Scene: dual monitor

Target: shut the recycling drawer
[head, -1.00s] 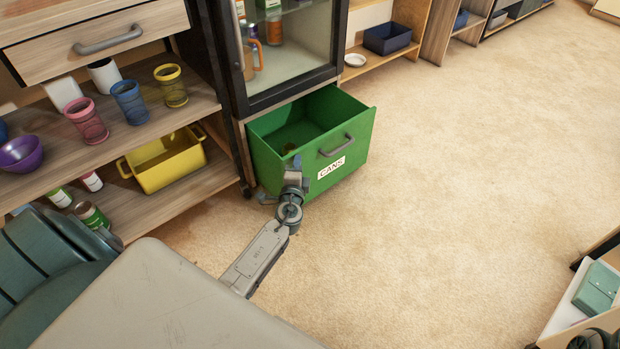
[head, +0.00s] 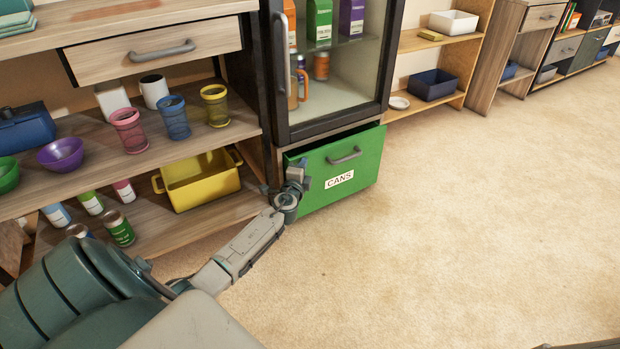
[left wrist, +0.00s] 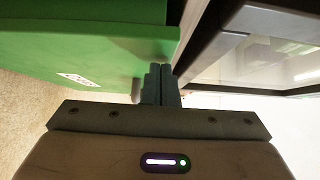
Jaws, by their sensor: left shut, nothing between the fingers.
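The green recycling drawer (head: 345,165), labelled CANS, sits low under the glass-door cabinet (head: 333,82). It stands partly out, with a narrow strip of its inside showing at the top. It has a grey handle (head: 344,156). My left gripper (head: 298,170) is shut and empty at the left part of the drawer's front. In the left wrist view the shut fingers (left wrist: 160,82) point at the green drawer front (left wrist: 85,50); whether they touch it I cannot tell. My right gripper is out of view.
Left of the cabinet, a wooden shelf unit (head: 190,138) holds cups, bowls, cans and a yellow bin (head: 200,182). Right of it, a low shelf holds a dark blue bin (head: 434,84). The carpet (head: 450,220) in front and to the right is clear.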

